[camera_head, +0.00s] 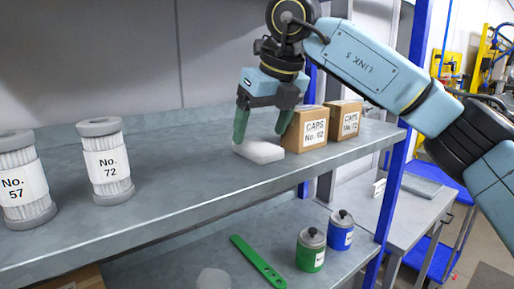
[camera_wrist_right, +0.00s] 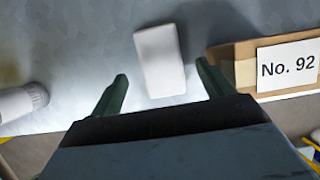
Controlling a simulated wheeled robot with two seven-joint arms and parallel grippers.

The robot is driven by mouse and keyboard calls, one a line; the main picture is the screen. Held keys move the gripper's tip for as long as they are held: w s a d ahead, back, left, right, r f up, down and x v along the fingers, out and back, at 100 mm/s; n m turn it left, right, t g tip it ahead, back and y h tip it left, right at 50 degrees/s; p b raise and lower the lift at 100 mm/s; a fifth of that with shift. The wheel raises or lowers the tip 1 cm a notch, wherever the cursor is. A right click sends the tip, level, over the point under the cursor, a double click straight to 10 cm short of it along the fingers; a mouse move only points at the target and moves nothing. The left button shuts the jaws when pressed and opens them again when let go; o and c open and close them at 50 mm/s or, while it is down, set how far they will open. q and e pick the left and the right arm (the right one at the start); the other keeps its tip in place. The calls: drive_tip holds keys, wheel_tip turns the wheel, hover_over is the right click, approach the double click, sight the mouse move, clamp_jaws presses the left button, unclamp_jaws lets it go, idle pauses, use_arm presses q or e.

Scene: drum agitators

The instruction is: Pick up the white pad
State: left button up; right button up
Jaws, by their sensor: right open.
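The white pad (camera_head: 259,151) lies flat on the upper grey shelf, just left of the cardboard boxes. My right gripper (camera_head: 262,138) is open above it, with its green fingers pointing down and apart. In the right wrist view the pad (camera_wrist_right: 160,61) lies ahead of and between the two fingertips (camera_wrist_right: 163,82), and nothing is held. My left gripper is in neither view.
The "No. 92" box (camera_wrist_right: 285,66) stands close to one finger; a second box (camera_head: 343,119) is beside it. Two white filter cylinders, No. 72 (camera_head: 106,165) and No. 57 (camera_head: 22,185), stand left. Green (camera_head: 310,250) and blue (camera_head: 341,230) cans and a green tool (camera_head: 257,262) are on the lower shelf.

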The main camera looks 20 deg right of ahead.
sight(258, 144)
drive_tip(key=x, duration=0.2)
drive_tip(key=shift+w+f, duration=0.15)
drive_tip(key=shift+f, duration=0.4)
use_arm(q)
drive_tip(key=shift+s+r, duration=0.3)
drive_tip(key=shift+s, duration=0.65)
use_arm(e)
drive_tip(key=shift+w+f, duration=0.1)
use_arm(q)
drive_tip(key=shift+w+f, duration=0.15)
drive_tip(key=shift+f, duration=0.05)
use_arm(e)
drive_tip(key=shift+f, duration=0.2)
drive_tip(key=shift+c, duration=0.4)
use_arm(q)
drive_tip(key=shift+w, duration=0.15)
use_arm(e)
drive_tip(key=c, duration=1)
